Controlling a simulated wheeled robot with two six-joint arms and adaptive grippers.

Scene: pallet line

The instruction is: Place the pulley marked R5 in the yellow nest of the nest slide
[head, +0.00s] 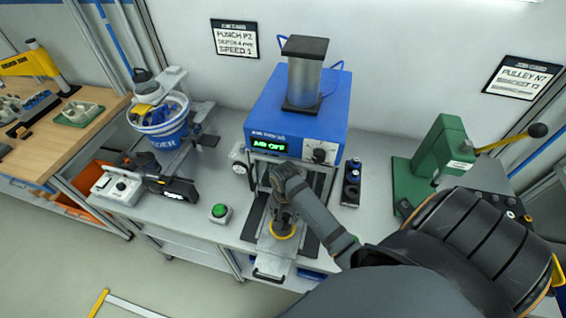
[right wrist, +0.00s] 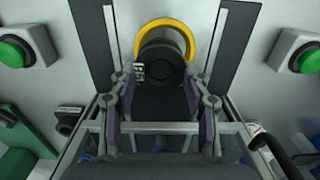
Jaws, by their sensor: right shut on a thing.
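The pulley (right wrist: 160,66) is a dark round part in the right wrist view. A small pale tag on its left side is too blurred to read surely. My right gripper (right wrist: 160,88) is shut on the pulley, one finger on each side. The yellow nest (right wrist: 178,23) shows as a ring just beyond the pulley, which covers part of it. In the head view the gripper (head: 284,212) is low over the nest slide (head: 272,266), close to the yellow nest (head: 284,236). I cannot tell whether the pulley touches the nest. My left gripper is not in view.
The blue press (head: 265,115) stands behind the slide, its display lit green. A green button box (head: 219,212) is left of the slide. A dark block with knobs (head: 351,183) and a green lever press (head: 430,165) stand at right. A blue bucket feeder (head: 163,125) is at left.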

